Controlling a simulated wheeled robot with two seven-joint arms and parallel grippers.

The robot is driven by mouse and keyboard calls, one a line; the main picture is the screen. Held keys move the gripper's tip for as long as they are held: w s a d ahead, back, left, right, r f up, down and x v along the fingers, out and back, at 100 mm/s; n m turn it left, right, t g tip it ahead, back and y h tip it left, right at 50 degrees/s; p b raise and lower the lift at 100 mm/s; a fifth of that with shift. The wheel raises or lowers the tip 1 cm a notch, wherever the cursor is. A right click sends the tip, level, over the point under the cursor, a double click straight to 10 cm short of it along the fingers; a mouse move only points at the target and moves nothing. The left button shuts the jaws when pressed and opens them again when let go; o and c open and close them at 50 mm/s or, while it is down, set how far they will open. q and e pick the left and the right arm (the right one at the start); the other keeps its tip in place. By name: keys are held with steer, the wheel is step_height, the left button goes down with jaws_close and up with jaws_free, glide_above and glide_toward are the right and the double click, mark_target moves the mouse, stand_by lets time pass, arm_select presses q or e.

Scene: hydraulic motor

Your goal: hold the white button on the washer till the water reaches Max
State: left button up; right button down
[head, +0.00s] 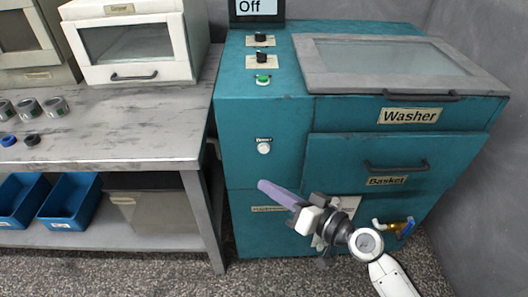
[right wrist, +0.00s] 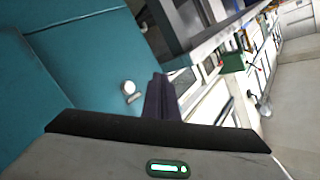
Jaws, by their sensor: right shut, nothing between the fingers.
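The washer (head: 240,180) is a teal cabinet with labels reading Washer and Basket. Its white button (head: 264,148) is on the front face, under a small label. It also shows in the right wrist view (right wrist: 128,87), left of the fingers. My right gripper (head: 264,187) is shut and empty, with purple fingers pointing up and left. In the head view its tips appear just below the white button, apart from it. The fingers also show in the right wrist view (right wrist: 160,95). My left gripper is not in view. No water level can be made out.
A screen (head: 257,7) above the washer reads Off. A green button (head: 263,80) and two black knobs are on the washer's top panel. A grey workbench (head: 110,130) with metal cans stands at the left; blue bins (head: 70,200) are below. A brass valve (head: 400,228) is low right.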

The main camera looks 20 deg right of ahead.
steer(key=shift+w, duration=0.15)
steer(key=b, duration=0.2)
glide_toward(264, 149)
steer(key=w+a+f, duration=0.2)
steer(key=w+a, duration=0.2)
steer(key=a, duration=0.1)
steer(key=shift+d+r, duration=0.1)
steer(key=shift+r, duration=0.1)
steer(key=shift+s, duration=0.1)
stand_by(0.8)
stand_by(0.5)
steer(key=shift+w+d, duration=0.1)
steer(key=shift+w, duration=0.35)
